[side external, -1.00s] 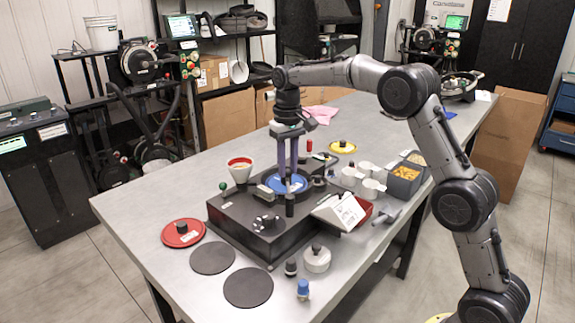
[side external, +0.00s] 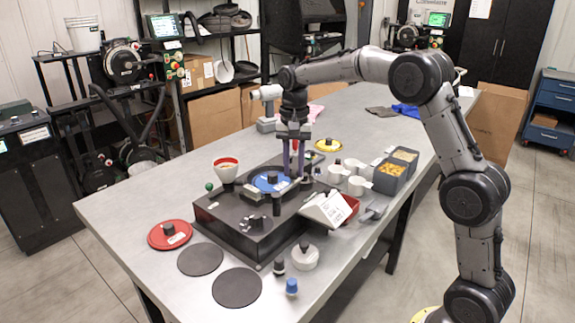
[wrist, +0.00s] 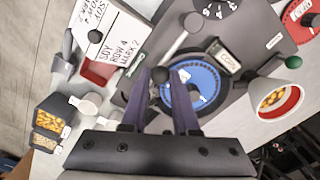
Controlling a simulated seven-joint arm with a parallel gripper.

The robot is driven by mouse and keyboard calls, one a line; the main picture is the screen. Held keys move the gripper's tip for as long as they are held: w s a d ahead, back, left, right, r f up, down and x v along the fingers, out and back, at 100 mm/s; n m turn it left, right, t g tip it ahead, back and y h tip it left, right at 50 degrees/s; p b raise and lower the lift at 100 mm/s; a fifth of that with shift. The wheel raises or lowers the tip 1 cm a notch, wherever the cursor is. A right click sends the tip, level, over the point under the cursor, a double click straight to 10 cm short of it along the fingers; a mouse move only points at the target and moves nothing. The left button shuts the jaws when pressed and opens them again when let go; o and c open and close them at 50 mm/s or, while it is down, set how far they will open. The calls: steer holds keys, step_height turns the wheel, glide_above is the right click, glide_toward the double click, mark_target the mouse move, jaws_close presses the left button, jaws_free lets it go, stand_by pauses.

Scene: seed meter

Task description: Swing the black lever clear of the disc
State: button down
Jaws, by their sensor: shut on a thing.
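The blue disc (side external: 266,184) sits on top of the black seed meter housing (side external: 222,222); it also shows in the wrist view (wrist: 208,88). My gripper (side external: 294,178) points down beside the disc, on its right in the side view. In the wrist view my gripper (wrist: 162,77) has its purple fingers closed around the dark round knob of the black lever (wrist: 160,75), near the disc's left edge. The right finger hides part of the disc's edge. I cannot tell whether the lever's arm still overlaps the disc.
A grey-black post (side external: 276,204) stands in front of the disc. A white cup with a red inside (side external: 226,171) stands behind left. A label card (side external: 326,209) leans at the right, near grey bins (side external: 391,176). A red lid (side external: 170,235) and black mats (side external: 237,288) lie in front left.

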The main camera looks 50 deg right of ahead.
steer(key=shift+s+r+m, duration=0.1)
steer(key=shift+s+m, duration=0.65)
steer(key=shift+m, duration=0.45)
steer(key=c, duration=0.7)
jaws_free()
steer(key=shift+o, duration=0.2)
step_height(320, 180, up, 14)
steer(key=shift+a, duration=0.15)
